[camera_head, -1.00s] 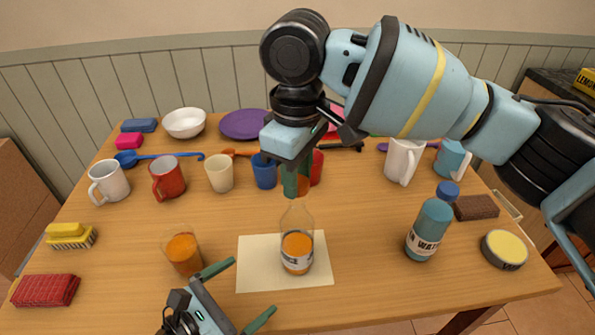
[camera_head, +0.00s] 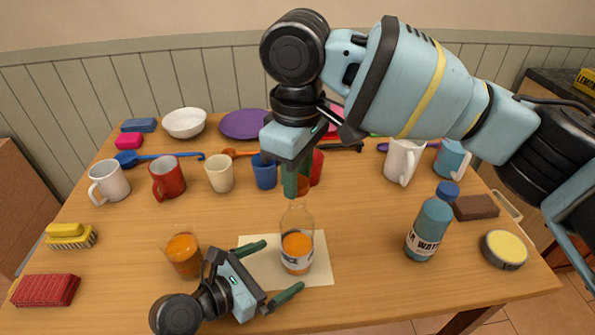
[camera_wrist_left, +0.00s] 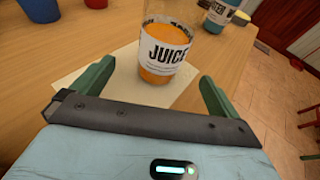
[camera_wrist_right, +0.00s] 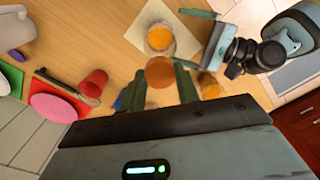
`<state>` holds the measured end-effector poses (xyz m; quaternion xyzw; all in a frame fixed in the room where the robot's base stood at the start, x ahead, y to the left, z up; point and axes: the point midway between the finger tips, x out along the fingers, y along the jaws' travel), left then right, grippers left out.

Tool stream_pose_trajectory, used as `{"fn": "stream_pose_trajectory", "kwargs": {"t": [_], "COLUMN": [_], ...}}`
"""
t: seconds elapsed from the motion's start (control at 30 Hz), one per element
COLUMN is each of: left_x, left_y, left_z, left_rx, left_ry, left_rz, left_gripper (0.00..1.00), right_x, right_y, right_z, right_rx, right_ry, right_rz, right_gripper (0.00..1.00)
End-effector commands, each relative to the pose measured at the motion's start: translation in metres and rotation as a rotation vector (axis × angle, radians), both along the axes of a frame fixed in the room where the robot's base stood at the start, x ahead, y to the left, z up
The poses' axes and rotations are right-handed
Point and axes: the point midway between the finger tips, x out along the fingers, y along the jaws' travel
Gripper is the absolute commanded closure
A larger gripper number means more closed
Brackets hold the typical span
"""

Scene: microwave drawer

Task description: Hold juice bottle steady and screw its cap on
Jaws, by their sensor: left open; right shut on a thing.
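The clear juice bottle (camera_head: 297,251) stands upright on a cream mat (camera_head: 318,277), with orange juice inside and an open top. In the left wrist view its labelled body (camera_wrist_left: 165,52) is ahead of and between my left fingers. My left gripper (camera_head: 276,267) is open just left of the bottle, apparently not touching it. My right gripper (camera_head: 297,184) points down above the bottle, shut on the orange cap (camera_wrist_right: 160,72). The cap is above the bottle's mouth and apart from it; in the head view the fingers partly hide it.
A glass of orange juice (camera_head: 184,256) stands close behind my left gripper. A blue water bottle (camera_head: 429,228) is to the right. Mugs and cups, including a red mug (camera_head: 167,178), line the back. The table between mat and water bottle is clear.

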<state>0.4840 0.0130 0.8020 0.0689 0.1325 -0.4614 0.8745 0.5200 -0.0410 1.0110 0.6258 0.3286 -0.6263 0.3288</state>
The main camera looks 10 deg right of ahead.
Motion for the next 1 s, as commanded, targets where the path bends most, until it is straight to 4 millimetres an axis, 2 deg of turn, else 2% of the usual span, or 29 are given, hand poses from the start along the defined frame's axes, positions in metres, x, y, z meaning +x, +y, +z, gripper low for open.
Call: {"fn": "stream_pose_trajectory", "kwargs": {"t": [0.2,0.4,0.87,0.9,1.0], "left_x": [0.015,0.025,0.03,0.03,0.03], "left_y": [-0.023,-0.037,-0.044,-0.044,-0.044], "left_z": [-0.008,-0.014,-0.016,-0.016,-0.016], "left_rx": [-0.001,0.001,0.001,0.001,0.001], "left_ry": [-0.001,-0.002,-0.002,-0.002,-0.002], "left_rz": [0.0,-0.001,0.0,-0.001,-0.001], "left_gripper": [0.01,0.01,0.01,0.02,0.15], "right_x": [0.0,0.0,0.0,0.0,0.0], "right_y": [0.0,0.0,0.0,0.0,0.0], "right_z": [0.0,0.0,0.0,0.0,0.0], "right_rx": [0.0,0.0,0.0,0.0,0.0], "right_ry": [0.0,0.0,0.0,0.0,0.0], "right_rz": [0.0,0.0,0.0,0.0,0.0], "right_gripper": [0.89,0.89,0.89,0.89,0.89]}}
